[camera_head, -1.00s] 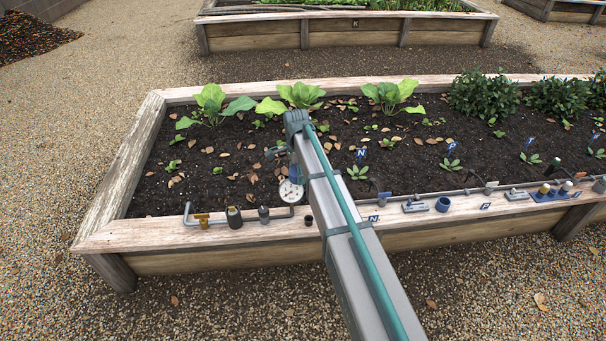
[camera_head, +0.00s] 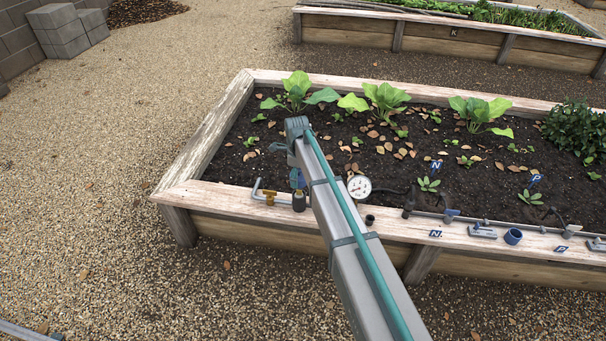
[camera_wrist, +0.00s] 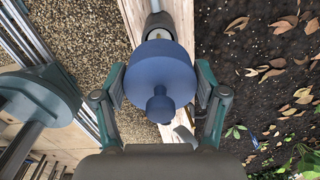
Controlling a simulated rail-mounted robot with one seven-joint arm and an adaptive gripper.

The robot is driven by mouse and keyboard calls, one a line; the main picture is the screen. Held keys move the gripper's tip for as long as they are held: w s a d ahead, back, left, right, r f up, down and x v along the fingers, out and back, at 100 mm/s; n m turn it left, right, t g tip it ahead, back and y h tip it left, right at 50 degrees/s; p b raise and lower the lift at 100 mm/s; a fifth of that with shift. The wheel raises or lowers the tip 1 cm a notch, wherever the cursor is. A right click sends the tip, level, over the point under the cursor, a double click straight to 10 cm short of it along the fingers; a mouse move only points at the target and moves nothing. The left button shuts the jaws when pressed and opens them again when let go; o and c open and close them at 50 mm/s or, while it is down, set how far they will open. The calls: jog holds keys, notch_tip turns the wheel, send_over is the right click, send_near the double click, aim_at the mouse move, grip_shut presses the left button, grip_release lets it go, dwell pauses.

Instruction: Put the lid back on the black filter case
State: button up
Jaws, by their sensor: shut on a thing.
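My gripper (camera_wrist: 160,82) is shut on the blue round lid (camera_wrist: 166,66), which has a small knob, in the wrist view. In the head view the gripper is mostly hidden by my arm, and a bit of blue (camera_head: 296,178) shows there. The black filter case (camera_head: 299,203) stands upright on the front plank of the bed, just below the gripper in the picture. In the wrist view the case (camera_wrist: 152,22) shows partly behind the lid's upper edge, its mouth open with something pale inside. The lid appears above and offset from the case, not seated.
A round pressure gauge (camera_head: 359,187) stands close to the right of the gripper. A grey pipe with a brass valve (camera_head: 268,197) lies left of the case.

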jog(key=shift+f+b, duration=1.55)
jog(key=shift+f, duration=1.6)
jog(key=shift+p, duration=0.5)
jog(key=shift+f+p, duration=0.15)
jog(key=shift+p, duration=0.3)
dwell(0.7)
jog(key=o, duration=1.1)
